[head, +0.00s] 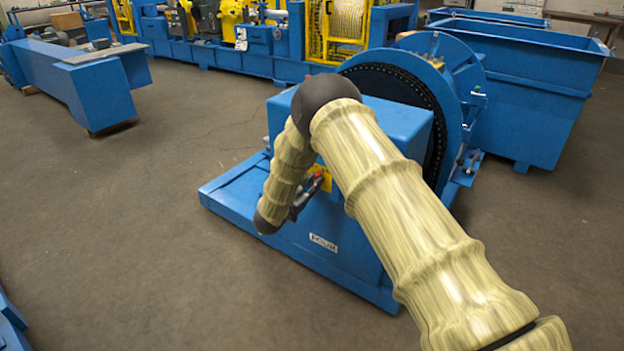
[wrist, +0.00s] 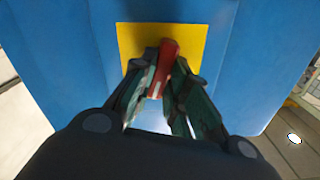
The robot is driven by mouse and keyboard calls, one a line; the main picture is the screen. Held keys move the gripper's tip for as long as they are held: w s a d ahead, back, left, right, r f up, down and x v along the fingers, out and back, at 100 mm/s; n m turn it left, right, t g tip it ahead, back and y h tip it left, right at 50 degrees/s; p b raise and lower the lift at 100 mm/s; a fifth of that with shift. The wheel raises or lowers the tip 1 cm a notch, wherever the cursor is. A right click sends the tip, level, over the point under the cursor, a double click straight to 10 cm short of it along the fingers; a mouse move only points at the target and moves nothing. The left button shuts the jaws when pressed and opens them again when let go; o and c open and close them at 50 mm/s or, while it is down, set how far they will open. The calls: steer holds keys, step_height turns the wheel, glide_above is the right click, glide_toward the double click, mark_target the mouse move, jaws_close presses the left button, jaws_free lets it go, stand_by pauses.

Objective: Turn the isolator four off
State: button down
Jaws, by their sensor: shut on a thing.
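The isolator's red handle (wrist: 169,52) stands out from a yellow plate (wrist: 130,42) on the blue housing in the wrist view. My gripper (wrist: 165,80) has its fingers closed on either side of the red handle. The handle looks slightly tilted in the wrist view. In the head view my gripper (head: 305,190) is at the front face of the blue housing (head: 390,115), mostly hidden by my arm. Part of the yellow plate (head: 324,176) and a bit of red show there. A label reading "FOUR" (head: 323,243) is on the housing below.
A large blue wheel with a dark chain rim (head: 440,80) stands behind the housing. A blue bin (head: 535,95) is at the right and a blue beam (head: 75,75) at the left. Yellow-guarded machinery (head: 335,30) lines the back. The floor (head: 130,230) at left is clear.

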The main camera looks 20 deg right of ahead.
steer(key=n+p, duration=0.1)
steer(key=n, duration=0.3)
steer(key=n+p, duration=0.2)
steer(key=n, duration=0.2)
steer(key=n+p, duration=0.1)
steer(key=n, duration=0.3)
steer(key=shift+a+f+p, duration=0.1)
steer(key=shift+f+p, duration=0.2)
steer(key=shift+p, duration=0.1)
stand_by(0.3)
steer(key=c, duration=1.4)
jaws_free()
steer(key=shift+w+r, duration=0.1)
steer(key=shift+r, duration=0.05)
steer(key=shift+a, duration=0.1)
steer(key=v, duration=1.2)
